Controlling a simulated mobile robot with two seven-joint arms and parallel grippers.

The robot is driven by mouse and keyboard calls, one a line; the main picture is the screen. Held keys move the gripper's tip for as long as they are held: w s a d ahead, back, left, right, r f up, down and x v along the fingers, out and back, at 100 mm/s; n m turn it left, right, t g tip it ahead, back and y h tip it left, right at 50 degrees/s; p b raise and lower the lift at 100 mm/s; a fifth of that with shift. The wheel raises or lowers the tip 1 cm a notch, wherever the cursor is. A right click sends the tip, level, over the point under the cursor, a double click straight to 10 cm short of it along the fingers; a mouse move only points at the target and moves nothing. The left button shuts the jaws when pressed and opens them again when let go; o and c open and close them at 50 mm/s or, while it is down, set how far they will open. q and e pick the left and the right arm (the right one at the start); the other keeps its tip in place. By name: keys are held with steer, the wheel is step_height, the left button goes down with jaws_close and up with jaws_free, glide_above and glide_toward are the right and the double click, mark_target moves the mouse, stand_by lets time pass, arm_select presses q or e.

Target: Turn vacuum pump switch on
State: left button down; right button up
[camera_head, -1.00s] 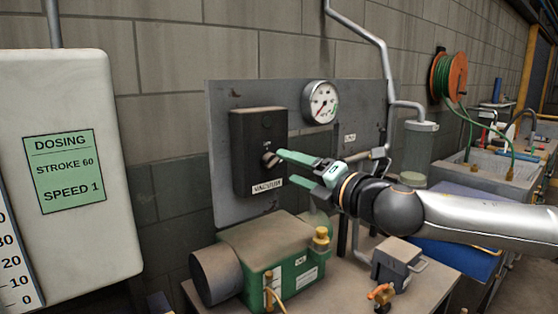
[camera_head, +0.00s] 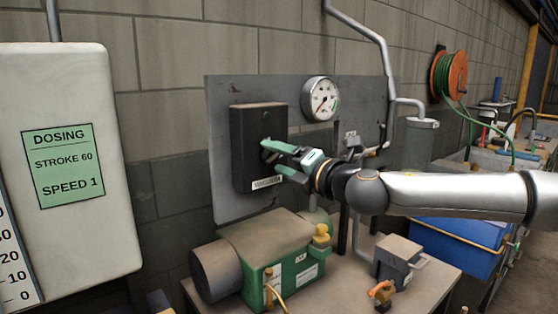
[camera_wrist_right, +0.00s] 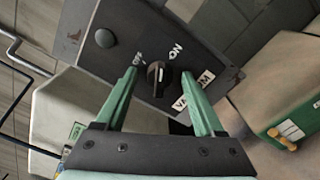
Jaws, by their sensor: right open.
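The vacuum switch box (camera_head: 244,165) is dark and fixed to a grey panel on the wall. In the right wrist view its black rotary knob (camera_wrist_right: 155,76) has a light mark, with OFF and ON lettering (camera_wrist_right: 176,51) beside it. My right gripper (camera_head: 271,157) is open in front of the box, its green fingers hiding the knob in the head view. In the wrist view the knob lies between the fingertips (camera_wrist_right: 159,75); whether they touch it, I cannot tell. The green pump (camera_head: 285,262) stands on the bench below. My left gripper is not in view.
A round gauge (camera_head: 320,99) sits on the grey panel (camera_head: 228,110) above the gripper. A grey pipe (camera_head: 370,40) runs down on the right. A white dosing tank (camera_head: 75,240) stands at left. A small grey box (camera_head: 397,258) is on the bench.

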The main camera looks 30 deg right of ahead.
jaws_close()
stand_by(0.6)
